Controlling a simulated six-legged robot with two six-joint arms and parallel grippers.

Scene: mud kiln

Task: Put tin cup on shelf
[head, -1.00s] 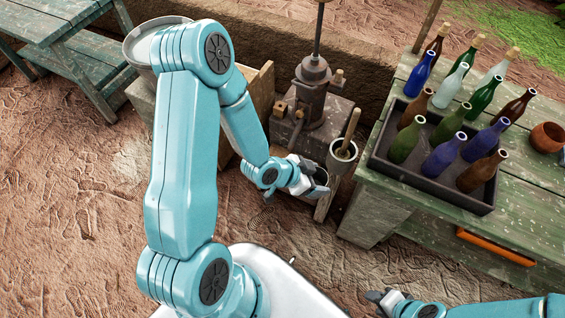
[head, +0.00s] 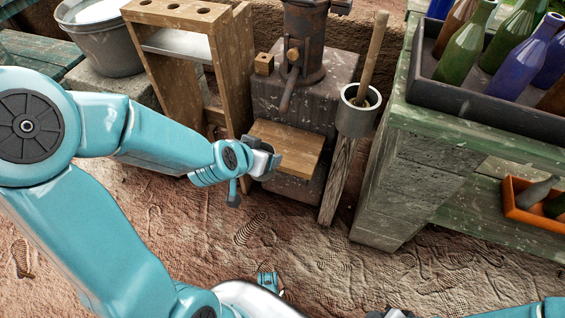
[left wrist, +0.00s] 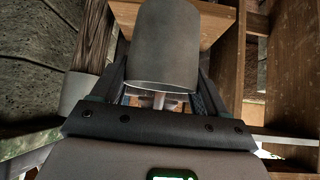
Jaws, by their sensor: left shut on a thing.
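My left gripper (head: 264,163) is at the near left edge of a small wooden shelf board (head: 298,143). In the left wrist view, a plain grey metal cup (left wrist: 165,48), apparently the tin cup, sits between its fingers, and the gripper is shut on it. A wooden board (left wrist: 222,22) shows behind the cup there. In the head view I cannot make out the cup apart from the gripper, nor whether it touches the board. My right gripper (head: 390,314) barely shows at the bottom edge; its fingers are cut off.
A wooden rack with holes (head: 180,12) and a grey bucket (head: 100,48) stand at left. A metal machine (head: 303,50) stands behind the board. A grey pot with a wooden handle (head: 357,122) tops a post at right, beside a green table (head: 430,125) with a bottle tray (head: 480,105).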

